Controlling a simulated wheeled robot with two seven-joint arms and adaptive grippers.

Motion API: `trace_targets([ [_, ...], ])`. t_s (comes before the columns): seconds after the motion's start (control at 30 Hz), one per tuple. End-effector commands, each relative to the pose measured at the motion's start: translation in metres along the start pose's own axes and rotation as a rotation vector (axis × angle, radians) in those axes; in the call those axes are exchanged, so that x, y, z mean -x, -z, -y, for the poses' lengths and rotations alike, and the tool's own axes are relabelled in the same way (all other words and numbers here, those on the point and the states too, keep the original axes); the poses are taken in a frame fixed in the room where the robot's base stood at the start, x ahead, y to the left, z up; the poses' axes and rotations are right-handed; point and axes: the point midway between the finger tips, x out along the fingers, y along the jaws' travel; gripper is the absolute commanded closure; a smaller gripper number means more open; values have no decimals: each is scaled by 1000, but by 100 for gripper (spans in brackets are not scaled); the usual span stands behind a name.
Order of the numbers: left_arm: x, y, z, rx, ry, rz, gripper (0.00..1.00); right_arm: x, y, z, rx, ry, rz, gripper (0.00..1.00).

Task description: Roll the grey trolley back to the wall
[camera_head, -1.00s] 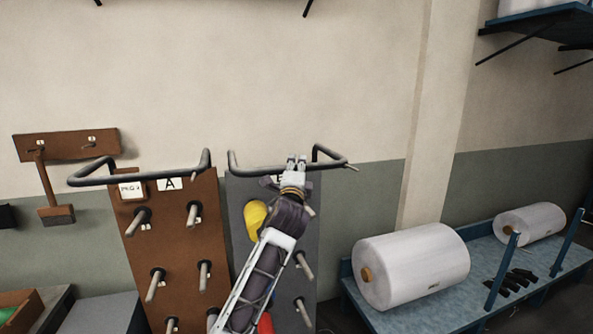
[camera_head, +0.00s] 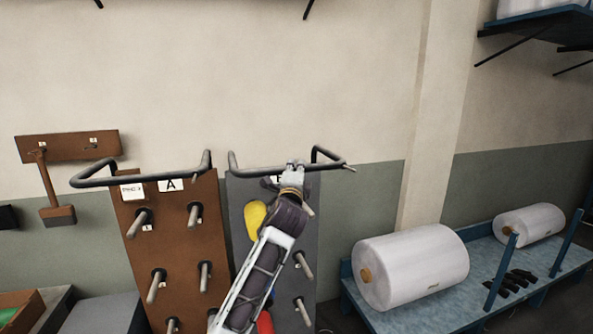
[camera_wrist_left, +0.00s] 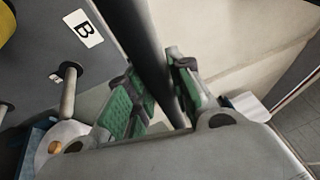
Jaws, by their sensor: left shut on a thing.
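The grey trolley (camera_head: 244,196) is an upright grey panel with pegs and a dark handle bar along its top. It stands to the right of a brown trolley marked A. My left gripper (camera_head: 296,170) is at the grey trolley's handle, shut on the bar. In the left wrist view the dark bar (camera_wrist_left: 147,45) runs between the green-padded fingers (camera_wrist_left: 155,100), and the trolley's panel (camera_wrist_left: 40,75) shows a B label. My left arm hides part of the panel. My right gripper is not in view.
The brown trolley (camera_head: 180,240) stands close on the left. A blue rack (camera_head: 400,318) with large white rolls (camera_head: 425,265) stands on the right. A wooden tool board (camera_head: 66,146) hangs on the wall (camera_head: 250,80) behind.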

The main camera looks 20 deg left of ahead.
Motion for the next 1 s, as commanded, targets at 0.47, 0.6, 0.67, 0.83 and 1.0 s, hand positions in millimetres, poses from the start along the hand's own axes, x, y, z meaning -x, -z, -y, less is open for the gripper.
trace_targets([
  [0.47,-48,-23,-6,0,4,5,100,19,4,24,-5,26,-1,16],
  [0.6,-50,-24,-6,0,5,5,100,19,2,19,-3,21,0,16],
  [0.67,-50,-24,-6,0,6,5,100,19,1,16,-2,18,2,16],
  [0.83,-50,-25,-5,0,7,6,76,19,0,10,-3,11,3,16],
  [1.0,-50,-24,-6,1,6,4,56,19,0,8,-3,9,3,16],
])
